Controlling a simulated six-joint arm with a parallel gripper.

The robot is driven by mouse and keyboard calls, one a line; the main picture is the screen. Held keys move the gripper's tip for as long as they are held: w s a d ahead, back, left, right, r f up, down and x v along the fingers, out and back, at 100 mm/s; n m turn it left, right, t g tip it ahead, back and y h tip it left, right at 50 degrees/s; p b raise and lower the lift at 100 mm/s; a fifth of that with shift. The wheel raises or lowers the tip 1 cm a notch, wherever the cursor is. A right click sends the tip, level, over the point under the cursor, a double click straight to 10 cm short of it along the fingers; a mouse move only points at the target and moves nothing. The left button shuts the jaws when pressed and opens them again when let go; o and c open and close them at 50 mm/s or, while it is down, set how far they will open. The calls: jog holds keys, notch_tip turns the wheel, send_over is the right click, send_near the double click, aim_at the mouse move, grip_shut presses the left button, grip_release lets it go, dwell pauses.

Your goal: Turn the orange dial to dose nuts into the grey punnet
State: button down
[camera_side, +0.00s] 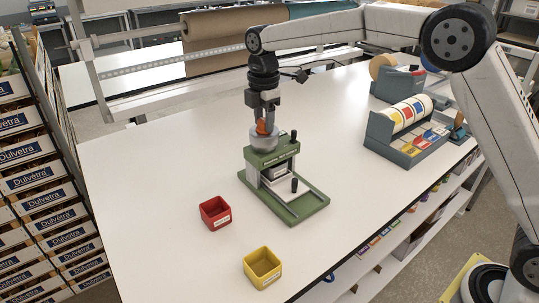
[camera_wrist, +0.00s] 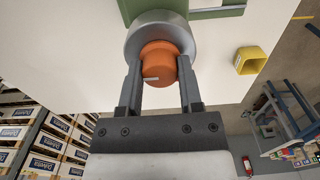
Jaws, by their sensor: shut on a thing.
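The orange dial (camera_wrist: 159,62) sits on top of a round grey drum (camera_side: 264,140) on a green dosing stand (camera_side: 257,160). My gripper (camera_side: 265,122) comes straight down from above and is shut on the dial, one finger on each side. In the wrist view a pale mark shows on the dial's near left face. A pale grey labelled box (camera_side: 281,171) stands inside the stand's frame, below the drum; it looks like the grey punnet. Its inside is hidden, and I cannot see any nuts.
A red punnet (camera_side: 215,213) and a yellow punnet (camera_side: 262,268) stand on the white table in front of the stand. A grey label dispenser (camera_side: 397,137) with coloured rolls stands to the right. The table left of the stand is clear.

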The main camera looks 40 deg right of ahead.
jog(key=shift+m, duration=0.4)
jog(key=m, duration=1.2)
jog(key=shift+r+m, duration=0.1)
jog(key=shift+m, duration=0.2)
jog(key=m, duration=0.4)
jog(key=shift+m, duration=0.3)
jog(key=shift+c, duration=1.3)
grip_release()
